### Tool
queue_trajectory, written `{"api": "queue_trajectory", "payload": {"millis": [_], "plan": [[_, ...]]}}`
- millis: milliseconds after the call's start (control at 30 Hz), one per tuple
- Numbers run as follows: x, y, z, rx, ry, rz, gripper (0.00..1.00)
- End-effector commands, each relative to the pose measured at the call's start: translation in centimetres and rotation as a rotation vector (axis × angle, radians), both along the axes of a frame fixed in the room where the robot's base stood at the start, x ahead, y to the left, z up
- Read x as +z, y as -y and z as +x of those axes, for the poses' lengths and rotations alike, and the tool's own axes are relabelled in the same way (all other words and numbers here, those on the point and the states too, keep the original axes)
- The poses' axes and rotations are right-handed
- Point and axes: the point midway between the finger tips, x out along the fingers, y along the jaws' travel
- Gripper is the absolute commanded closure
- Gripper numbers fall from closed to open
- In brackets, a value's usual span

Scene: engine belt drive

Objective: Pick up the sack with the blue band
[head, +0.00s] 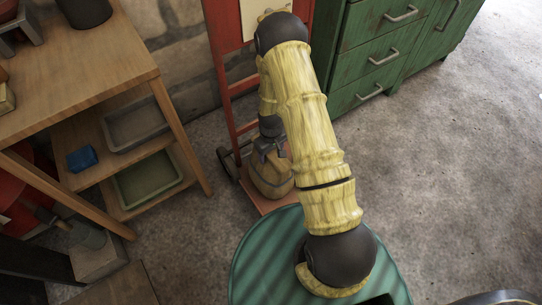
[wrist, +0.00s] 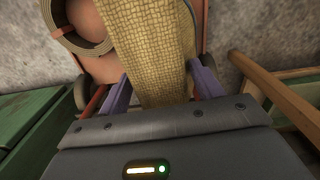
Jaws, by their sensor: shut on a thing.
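A tan sack (head: 272,181) stands on the foot plate of a red hand truck, partly behind my arm. In the wrist view, coarse yellow-tan woven cloth, apparently the sack (wrist: 158,60), fills the space between the two purple fingers of my gripper (wrist: 160,90). The fingers are shut on this cloth from both sides. In the head view, my gripper (head: 267,146) is at the top of the sack, mostly hidden by my arm. I cannot make out a blue band clearly in either view.
The red hand truck (head: 226,75) stands against the stone wall, between a wooden shelf table (head: 90,80) and a green drawer cabinet (head: 365,55). A teal round top (head: 255,262) is in front. Concrete floor is clear at right. A coiled ring (wrist: 82,32) shows beside the cloth.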

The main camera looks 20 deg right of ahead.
Motion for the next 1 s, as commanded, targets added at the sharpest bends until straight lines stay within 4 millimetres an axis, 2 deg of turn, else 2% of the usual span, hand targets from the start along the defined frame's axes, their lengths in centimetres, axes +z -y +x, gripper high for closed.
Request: {"api": "queue_trajectory", "payload": {"millis": [600, 800, 1000], "plan": [[9.0, 0.0, 0.2, 0.000, 0.005, 0.000, 1.00], [10.3, 0.0, 0.2, 0.000, 0.005, 0.000, 1.00], [10.4, 0.0, 0.2, 0.000, 0.004, 0.000, 1.00]]}}
